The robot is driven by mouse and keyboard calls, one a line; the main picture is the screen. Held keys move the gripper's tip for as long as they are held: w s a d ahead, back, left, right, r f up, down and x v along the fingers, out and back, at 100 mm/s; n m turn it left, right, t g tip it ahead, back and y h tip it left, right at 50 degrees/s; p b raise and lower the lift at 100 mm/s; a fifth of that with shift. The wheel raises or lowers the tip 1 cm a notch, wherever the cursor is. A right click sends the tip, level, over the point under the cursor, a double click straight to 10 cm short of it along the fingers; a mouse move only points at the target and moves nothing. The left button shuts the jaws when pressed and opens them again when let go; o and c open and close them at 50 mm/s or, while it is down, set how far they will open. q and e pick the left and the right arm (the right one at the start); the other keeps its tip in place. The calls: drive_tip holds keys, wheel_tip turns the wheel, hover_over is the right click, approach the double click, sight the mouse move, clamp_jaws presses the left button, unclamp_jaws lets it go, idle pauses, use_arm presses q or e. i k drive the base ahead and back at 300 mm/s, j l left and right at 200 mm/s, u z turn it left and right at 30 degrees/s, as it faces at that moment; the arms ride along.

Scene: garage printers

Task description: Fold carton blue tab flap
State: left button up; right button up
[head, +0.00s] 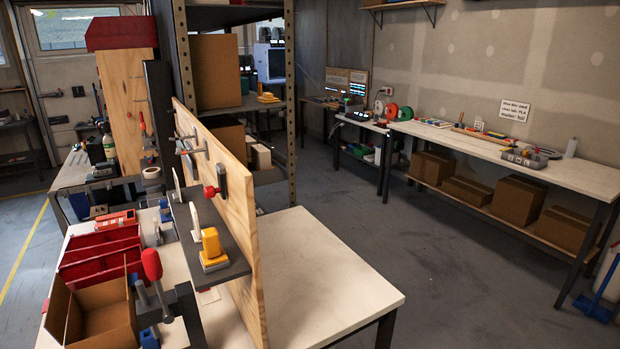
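A brown cardboard carton (103,323) stands open on the white workbench at the lower left, partly cut off by the bottom edge of the head view. One flap (58,306) stands raised on its left side. No blue tab can be made out on the visible flap. A small blue piece (149,338) shows beside the carton's right side, and I cannot tell whether it belongs to the carton. Neither of my grippers shows in the head view.
Red bins (100,250) sit behind the carton. A red-handled tool (152,268) stands close at its right. An upright wooden panel (232,215) with tools divides the bench (335,275). Open floor (430,260) lies right, before a long table (500,158).

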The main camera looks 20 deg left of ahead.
sight(130, 278)
drive_tip(key=i+l+u, duration=0.1)
drive_tip(key=u, duration=0.35)
drive_tip(key=i+l+u, duration=0.2)
drive_tip(key=u, duration=0.2)
drive_tip(key=i+l+u, duration=0.15)
drive_tip(key=u, duration=0.3)
drive_tip(key=l+u, duration=0.3)
drive_tip(key=u, duration=0.15)
drive_tip(key=i+l+u, duration=0.1)
drive_tip(key=l+u, duration=0.3)
drive_tip(key=i+l+u, duration=0.1)
drive_tip(key=l+u, duration=0.35)
